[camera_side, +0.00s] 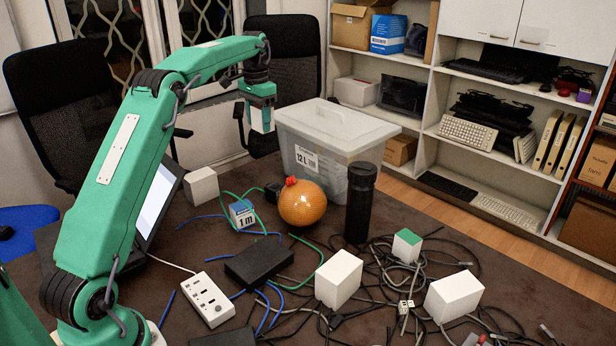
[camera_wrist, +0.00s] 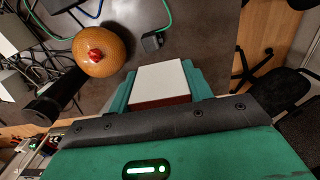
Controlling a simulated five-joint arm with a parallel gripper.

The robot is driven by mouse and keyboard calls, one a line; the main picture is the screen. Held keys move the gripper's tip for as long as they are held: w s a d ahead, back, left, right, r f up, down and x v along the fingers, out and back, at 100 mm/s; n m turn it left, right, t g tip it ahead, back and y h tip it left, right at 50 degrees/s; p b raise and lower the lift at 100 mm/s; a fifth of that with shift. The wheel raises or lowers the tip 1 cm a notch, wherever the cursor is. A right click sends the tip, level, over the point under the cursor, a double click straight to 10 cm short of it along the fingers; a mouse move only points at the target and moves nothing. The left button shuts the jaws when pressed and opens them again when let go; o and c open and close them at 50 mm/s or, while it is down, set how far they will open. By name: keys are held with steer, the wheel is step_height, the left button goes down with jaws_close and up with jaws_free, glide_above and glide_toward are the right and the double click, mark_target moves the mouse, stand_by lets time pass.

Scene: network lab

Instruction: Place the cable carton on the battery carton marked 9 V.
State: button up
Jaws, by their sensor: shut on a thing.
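My gripper (camera_side: 259,112) is raised at the top centre of the side view, in front of the lidded clear bin. It is shut on a small carton (camera_wrist: 160,82). In the wrist view this carton has a white face and a dark red side, between the green jaws. I see no print on it. On the table stands a blue and white carton marked 1 m (camera_side: 242,214), below my gripper in the picture and apart from it. A small white carton with a green top (camera_side: 407,246) stands among cables at right. I can read no 9 V mark on any carton.
An orange ball-shaped object with a red top (camera_side: 307,203) and a black cylinder (camera_side: 360,203) stand near the clear bin (camera_side: 333,132). White boxes (camera_side: 339,279), a black box (camera_side: 259,262), a power strip (camera_side: 208,299) and tangled cables crowd the table.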

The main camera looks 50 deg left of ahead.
step_height(320, 180, up, 2)
steer(key=s+d+r+m, duration=0.2)
steer(key=d+m, duration=0.3)
steer(key=d, duration=2.3)
steer(key=s+d+f+m, duration=0.2)
steer(key=s+d+m, duration=0.2)
steer(key=s+d, duration=1.5)
steer(key=f, duration=0.1)
steer(key=w+f, duration=0.1)
steer(key=f, duration=0.3)
steer(key=shift+w+d, duration=0.2)
steer(key=shift+d, duration=0.05)
steer(key=shift+w+f, duration=0.1)
steer(key=w+a+f, duration=0.4)
steer(key=w+a, duration=0.1)
steer(key=w+a+f, duration=0.3)
steer(key=shift+w, duration=0.2)
